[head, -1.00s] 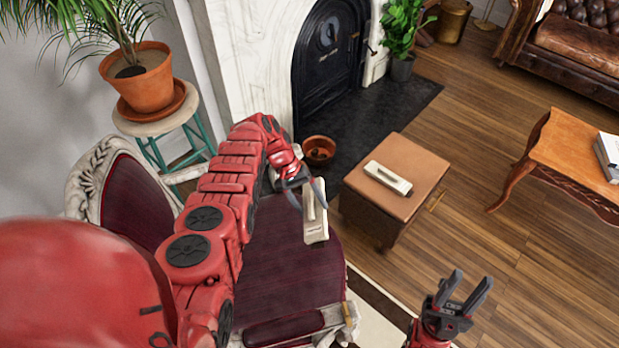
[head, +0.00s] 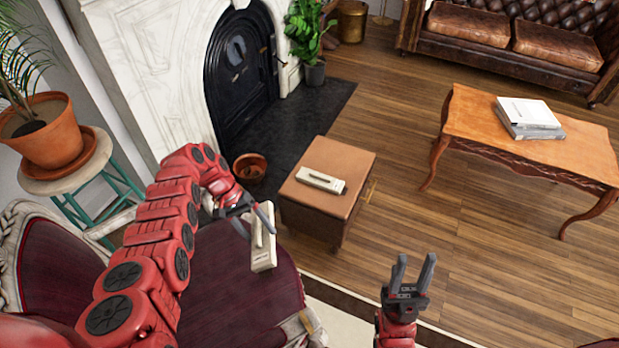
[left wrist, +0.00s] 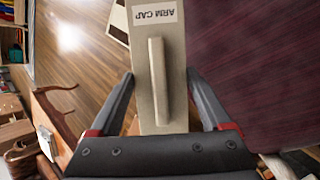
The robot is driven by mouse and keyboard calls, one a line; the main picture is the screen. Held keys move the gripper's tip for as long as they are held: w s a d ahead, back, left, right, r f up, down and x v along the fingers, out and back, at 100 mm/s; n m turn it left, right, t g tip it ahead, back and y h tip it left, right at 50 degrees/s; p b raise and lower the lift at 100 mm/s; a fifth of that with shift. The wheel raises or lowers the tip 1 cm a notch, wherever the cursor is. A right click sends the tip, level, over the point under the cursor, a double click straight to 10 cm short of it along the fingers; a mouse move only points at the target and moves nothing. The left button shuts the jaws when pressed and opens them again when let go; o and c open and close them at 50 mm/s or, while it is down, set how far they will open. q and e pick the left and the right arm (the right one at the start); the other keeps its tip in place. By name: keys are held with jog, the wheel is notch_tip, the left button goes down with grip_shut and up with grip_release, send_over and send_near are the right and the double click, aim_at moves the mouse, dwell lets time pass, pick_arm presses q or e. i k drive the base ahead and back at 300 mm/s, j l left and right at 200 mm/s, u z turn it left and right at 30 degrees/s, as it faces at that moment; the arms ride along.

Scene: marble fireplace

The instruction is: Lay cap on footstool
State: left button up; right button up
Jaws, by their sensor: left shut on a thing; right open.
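A cream arm cap (head: 263,249), a flat plate with a raised handle, hangs tilted in my left gripper (head: 252,220), above the front of the maroon armchair seat. In the left wrist view the cap (left wrist: 142,70) shows its "ARM CAP" label and lies between the two fingers. The footstool (head: 352,163), with a tan leather top, stands to the right of the held cap and apart from it. A second, similar cream cap (head: 321,180) lies flat on its top. My right gripper (head: 412,275) is open and empty above the floor at the lower right.
The maroon armchair (head: 220,292) is below my left arm. A terracotta bowl (head: 250,167) sits on the dark hearth beside the footstool. A wooden coffee table (head: 470,110) with books stands at the right. Floor between it and the footstool is clear.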

aim_at(335, 160)
jog(key=l+u, duration=0.2)
jog(key=l, duration=0.65)
jog(key=k+l+u, duration=0.15)
jog(key=l, duration=0.7)
jog(key=i+l+u, duration=0.2)
jog(key=i+l, duration=0.15)
jog(key=l, duration=0.25)
jog(key=i+l+u, duration=0.2)
jog(key=i+l, duration=0.15)
jog(key=l, duration=0.3)
jog(key=i+l+u, duration=0.15)
jog(key=l, duration=0.2)
jog(key=i+l+u, duration=0.1)
jog(key=l, duration=0.25)
jog(key=i+l, duration=0.3)
jog(key=i, duration=0.25)
jog(key=i+l+u, duration=0.1)
jog(key=i+l, duration=0.25)
jog(key=i, duration=0.2)
